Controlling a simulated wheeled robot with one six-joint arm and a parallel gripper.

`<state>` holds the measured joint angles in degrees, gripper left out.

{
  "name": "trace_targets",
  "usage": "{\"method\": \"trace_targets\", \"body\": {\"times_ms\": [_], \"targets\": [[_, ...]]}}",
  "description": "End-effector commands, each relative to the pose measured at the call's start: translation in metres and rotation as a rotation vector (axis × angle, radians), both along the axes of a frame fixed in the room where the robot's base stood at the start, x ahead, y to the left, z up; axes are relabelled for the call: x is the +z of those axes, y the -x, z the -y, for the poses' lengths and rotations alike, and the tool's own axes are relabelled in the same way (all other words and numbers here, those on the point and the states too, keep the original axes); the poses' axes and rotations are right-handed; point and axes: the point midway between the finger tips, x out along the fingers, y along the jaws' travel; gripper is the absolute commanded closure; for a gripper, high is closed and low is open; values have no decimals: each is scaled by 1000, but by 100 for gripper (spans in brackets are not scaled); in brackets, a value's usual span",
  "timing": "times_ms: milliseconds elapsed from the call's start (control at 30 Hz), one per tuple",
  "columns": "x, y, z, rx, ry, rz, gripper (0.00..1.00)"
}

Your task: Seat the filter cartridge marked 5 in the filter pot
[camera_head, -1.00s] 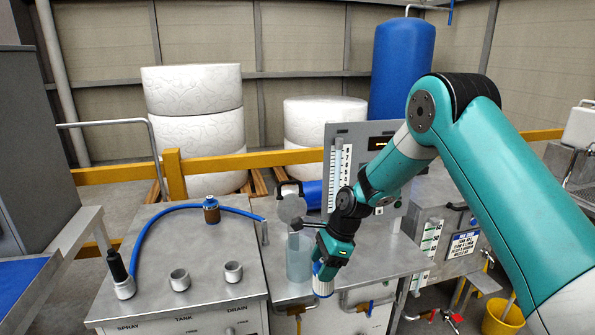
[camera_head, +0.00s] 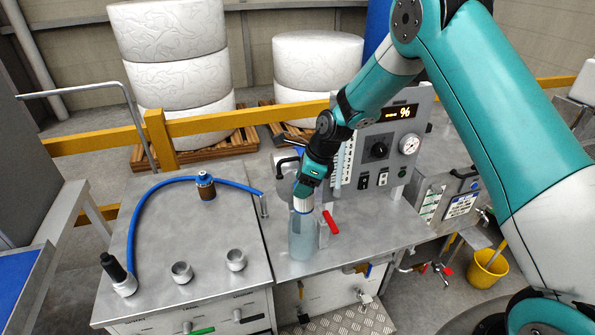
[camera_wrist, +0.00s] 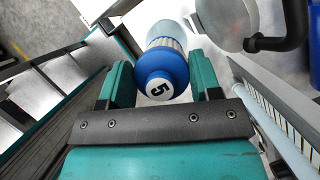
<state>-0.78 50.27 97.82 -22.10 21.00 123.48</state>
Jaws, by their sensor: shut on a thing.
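The filter cartridge marked 5 (camera_wrist: 160,72) has a blue cap with the number on a white disc, and a white pleated body. My gripper (camera_wrist: 163,85) is shut on its cap, one finger on each side. In the head view my gripper (camera_head: 306,186) points down and holds the cartridge (camera_head: 303,204) upright over the clear bluish filter pot (camera_head: 302,240). The cartridge's lower end is at the pot's mouth; I cannot tell whether it is inside. In the wrist view a pale bluish rim shows beyond the cartridge.
A round grey lid (camera_wrist: 226,22) with a black handle (camera_wrist: 283,40) stands open beside the pot. A red lever (camera_head: 330,222) is just right of the pot. The gauge panel (camera_head: 385,145) rises behind. Left, a bench holds a blue hose (camera_head: 140,215), a brown-and-blue cartridge (camera_head: 206,187) and two metal cups.

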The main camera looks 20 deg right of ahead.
Motion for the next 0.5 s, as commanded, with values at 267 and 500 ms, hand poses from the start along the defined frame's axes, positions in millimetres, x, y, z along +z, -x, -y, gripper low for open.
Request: {"method": "trace_targets", "body": {"times_ms": [267, 500], "targets": [[-21, 0, -5, 7, 0, 0, 66], [-51, 0, -4, 7, 0, 0, 66]]}}
